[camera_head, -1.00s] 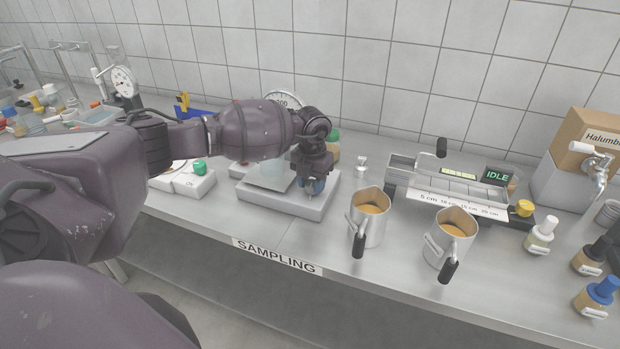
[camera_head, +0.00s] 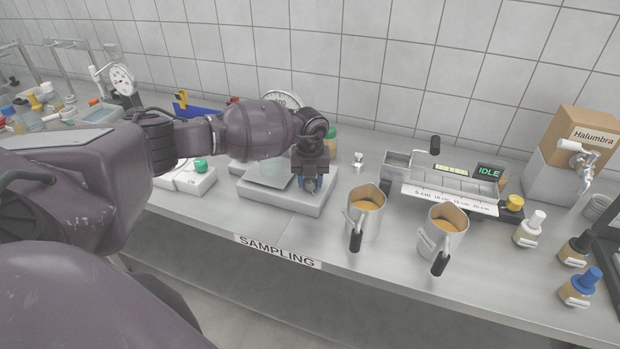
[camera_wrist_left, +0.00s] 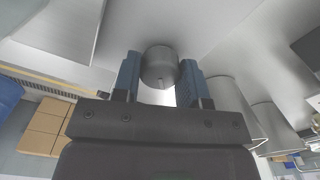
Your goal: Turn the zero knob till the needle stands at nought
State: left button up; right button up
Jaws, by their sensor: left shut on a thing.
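My left gripper (camera_head: 311,184) points down at the right side of a pale grey scale base (camera_head: 262,198). In the left wrist view its two blue fingers (camera_wrist_left: 160,76) are shut on a round grey knob (camera_wrist_left: 160,62). The knob is hidden by the gripper in the head view. The scale's round white dial (camera_head: 286,98) stands behind my arm, and only its upper part shows. The needle cannot be made out. My right gripper is not in view.
Two metal jugs (camera_head: 362,222) (camera_head: 437,246) with brown contents stand right of the scale. Behind them is a measuring device with an IDLE display (camera_head: 489,172). Several small bottles (camera_head: 530,228) stand at the right. A SAMPLING label (camera_head: 277,250) marks the bench's front edge.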

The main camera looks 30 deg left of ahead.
aim_at(310, 179)
pick_arm(q)
jog(key=o, duration=0.9)
jog(key=shift+r, duration=0.25)
notch_tip(310, 179, up, 9)
jog(key=shift+r, duration=0.65)
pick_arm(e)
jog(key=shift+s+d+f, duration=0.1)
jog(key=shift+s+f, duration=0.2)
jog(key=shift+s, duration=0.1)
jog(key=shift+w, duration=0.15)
